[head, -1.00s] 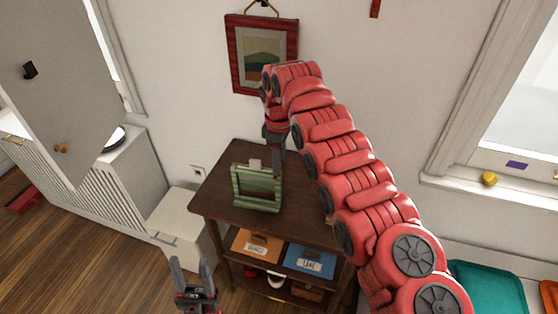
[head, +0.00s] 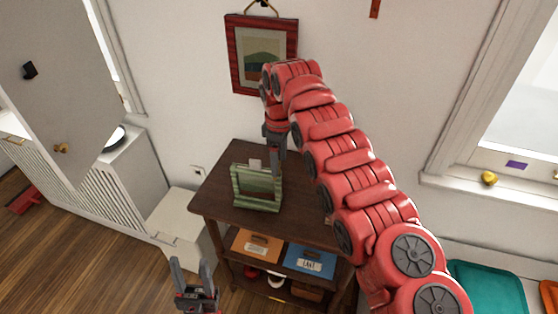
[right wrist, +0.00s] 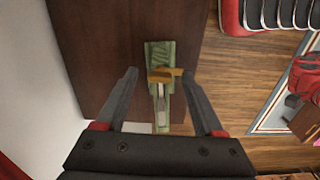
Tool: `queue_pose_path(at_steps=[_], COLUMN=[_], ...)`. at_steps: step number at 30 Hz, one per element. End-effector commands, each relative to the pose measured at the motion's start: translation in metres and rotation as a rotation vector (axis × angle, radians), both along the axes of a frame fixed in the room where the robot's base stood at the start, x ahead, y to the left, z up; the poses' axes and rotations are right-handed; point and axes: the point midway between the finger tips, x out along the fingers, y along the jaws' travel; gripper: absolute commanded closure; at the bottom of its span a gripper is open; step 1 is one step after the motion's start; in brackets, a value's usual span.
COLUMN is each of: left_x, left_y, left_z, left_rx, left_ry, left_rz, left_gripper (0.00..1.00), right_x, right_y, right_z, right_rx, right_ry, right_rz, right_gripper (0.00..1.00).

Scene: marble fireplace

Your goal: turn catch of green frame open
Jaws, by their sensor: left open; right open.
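The green striped frame (head: 257,204) stands upright on the dark wooden table, its picture side facing my head camera. The right wrist view looks down on the frame's top edge (right wrist: 161,52). A brass catch (right wrist: 164,74) lies crosswise there, and a pale part shows below it. My right gripper (head: 275,168) is open and points down at the frame's back right. In the right wrist view its fingers (right wrist: 160,72) lie either side of the catch; I cannot tell their exact height above it. My left gripper (head: 191,270) is open and empty, low in front of the table.
The table top (head: 232,159) is otherwise mostly clear. Orange (head: 257,243) and blue (head: 309,259) labelled items sit on the shelf below. A red-framed picture (head: 262,80) hangs on the wall behind my right arm. A white box (head: 178,221) stands left of the table.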

Motion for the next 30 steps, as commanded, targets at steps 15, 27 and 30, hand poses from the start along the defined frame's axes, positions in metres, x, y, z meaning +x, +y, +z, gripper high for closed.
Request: queue_pose_path(at_steps=[15, 27, 30], left_x=[0.000, 0.000, 0.000], left_y=[0.000, 0.000, 0.000], left_z=[0.070, 0.129, 0.133], left_rx=[0.000, 0.000, 0.000], left_ry=[0.000, 0.000, 0.000], left_rz=[0.000, 0.000, 0.000], left_gripper=[0.50, 0.50, 0.50], right_x=[-0.001, 0.000, -0.001], right_y=[0.000, 0.000, 0.000], right_z=[0.109, 0.166, 0.170], right_rx=[0.000, 0.000, 0.000], right_ry=[0.001, 0.001, 0.002], right_rz=[0.000, 0.001, 0.000], right_gripper=[0.30, 0.30, 0.30])
